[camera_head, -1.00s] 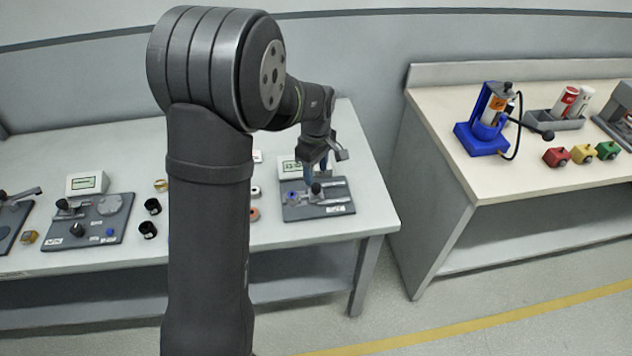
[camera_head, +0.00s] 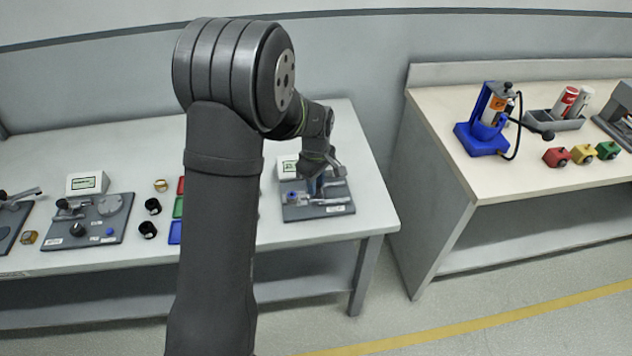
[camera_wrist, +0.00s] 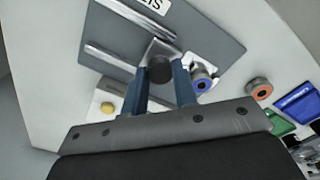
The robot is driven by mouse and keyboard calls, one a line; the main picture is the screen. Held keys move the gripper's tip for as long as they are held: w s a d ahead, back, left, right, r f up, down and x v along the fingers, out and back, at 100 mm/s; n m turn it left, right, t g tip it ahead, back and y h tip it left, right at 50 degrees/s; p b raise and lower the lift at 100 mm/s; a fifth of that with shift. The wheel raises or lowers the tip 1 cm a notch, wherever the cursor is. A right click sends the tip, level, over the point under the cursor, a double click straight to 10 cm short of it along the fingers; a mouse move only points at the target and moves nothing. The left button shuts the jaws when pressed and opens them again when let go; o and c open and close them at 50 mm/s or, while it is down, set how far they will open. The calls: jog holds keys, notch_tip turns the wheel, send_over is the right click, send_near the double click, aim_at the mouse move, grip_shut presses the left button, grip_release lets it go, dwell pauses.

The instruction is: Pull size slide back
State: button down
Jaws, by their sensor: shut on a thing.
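The slide's dark round knob (camera_wrist: 160,69) is between my gripper's (camera_wrist: 160,90) two blue fingers in the wrist view. The fingers are shut on it. The knob stands on a small metal block beside metal rails (camera_wrist: 118,58) on a grey plate (camera_wrist: 215,50). In the head view the grey plate (camera_head: 330,210) lies on the right part of the left table, and my gripper (camera_head: 316,188) reaches down over it. The knob is hidden by the gripper there.
A blue-rimmed ring (camera_wrist: 202,82) sits on the plate beside the fingers. An orange-faced ring (camera_wrist: 260,89) and a green tray (camera_wrist: 280,124) lie nearby. A display box (camera_head: 288,168) stands behind the plate. The right-hand bench holds a blue press (camera_head: 488,125).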

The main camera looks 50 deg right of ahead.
jog(key=shift+s+d, duration=1.1)
jog(key=shift+r, duration=0.1)
jog(key=c, duration=1.1)
grip_release()
jog(key=shift+c, duration=0.2)
notch_tip(320, 180, up, 17)
jog(key=shift+r, duration=0.2)
notch_tip(320, 180, down, 18)
jog(key=shift+w+a+r, duration=0.1)
jog(key=shift+a+r, duration=0.05)
jog(key=shift+w+a, duration=0.2)
